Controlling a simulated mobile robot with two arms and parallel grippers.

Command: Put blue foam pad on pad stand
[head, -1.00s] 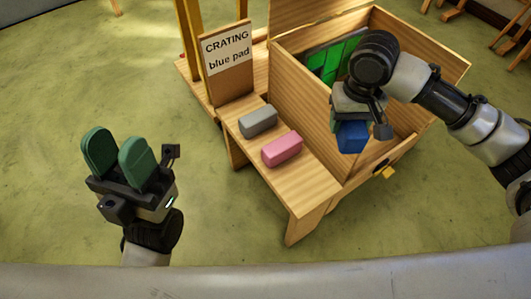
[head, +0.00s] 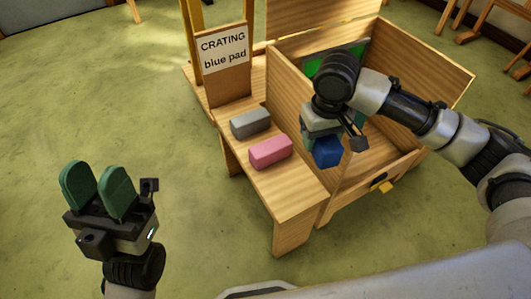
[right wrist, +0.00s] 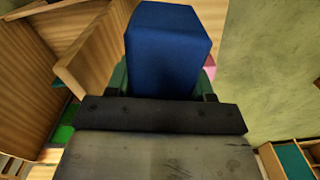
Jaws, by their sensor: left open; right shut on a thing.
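A blue foam pad (head: 326,152) is in my right gripper (head: 327,136), in front of the open crate's left wall in the head view. The right wrist view shows the blue pad (right wrist: 166,48) sticking out from between the fingers, with no contact to the bench visible. A low wooden bench (head: 290,196), which looks like the pad stand, holds a grey pad (head: 250,122) and a pink pad (head: 270,151). The bench's front part is bare. My left gripper (head: 98,190) is open and empty over the floor at left.
The open wooden crate (head: 455,80) stands right of the bench, with a green panel (head: 325,62) inside, partly hidden by my right arm. A sign (head: 224,50) reading "CRATING blue pad" stands at the bench's back end. Floor at left is clear.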

